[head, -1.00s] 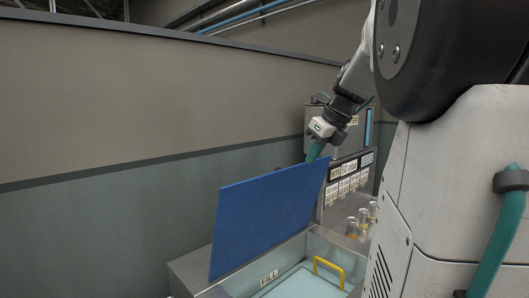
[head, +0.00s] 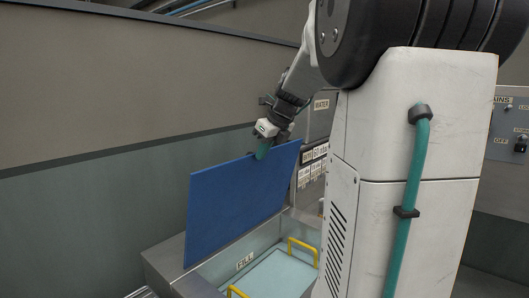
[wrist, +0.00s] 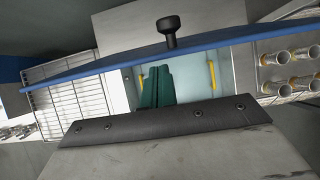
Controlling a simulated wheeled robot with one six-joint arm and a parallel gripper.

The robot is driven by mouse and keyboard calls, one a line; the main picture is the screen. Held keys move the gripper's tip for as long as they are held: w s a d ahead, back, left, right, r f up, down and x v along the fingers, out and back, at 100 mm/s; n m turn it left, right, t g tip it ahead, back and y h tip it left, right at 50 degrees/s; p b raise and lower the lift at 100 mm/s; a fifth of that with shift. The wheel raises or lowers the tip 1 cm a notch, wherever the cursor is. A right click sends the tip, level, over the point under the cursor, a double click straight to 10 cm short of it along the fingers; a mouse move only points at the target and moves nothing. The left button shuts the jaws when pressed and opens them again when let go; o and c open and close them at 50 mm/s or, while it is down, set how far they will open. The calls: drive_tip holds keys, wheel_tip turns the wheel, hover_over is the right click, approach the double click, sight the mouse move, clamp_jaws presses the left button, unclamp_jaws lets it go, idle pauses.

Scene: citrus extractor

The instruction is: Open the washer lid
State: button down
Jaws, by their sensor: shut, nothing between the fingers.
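The blue washer lid (head: 235,205) stands raised, close to upright, along the back of the washer (head: 172,262). My gripper (head: 262,152) is at the lid's top edge, right of its middle, with its green fingers on the tub side. In the wrist view the fingers (wrist: 155,88) are together and empty, over the open tub. The lid (wrist: 110,72) shows there nearly edge-on, with a black knob (wrist: 168,28) on its far side. I cannot tell whether the fingers touch the lid.
Yellow handles (head: 302,250) show at the light-blue tub. A labelled panel (head: 314,160) stands behind on the right. A wall runs behind the lid.

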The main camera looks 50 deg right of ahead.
drive_tip(key=shift+w, duration=0.1)
drive_tip(key=w+r+g, duration=0.1)
drive_tip(key=w+r, duration=0.1)
drive_tip(key=w, duration=1.2)
drive_tip(key=shift+a+g, duration=0.25)
drive_tip(key=shift+g, duration=0.05)
drive_tip(key=shift+r, duration=0.1)
drive_tip(key=s+v, duration=0.1)
drive_tip(key=v, duration=1)
drive_tip(key=shift+r, duration=0.1)
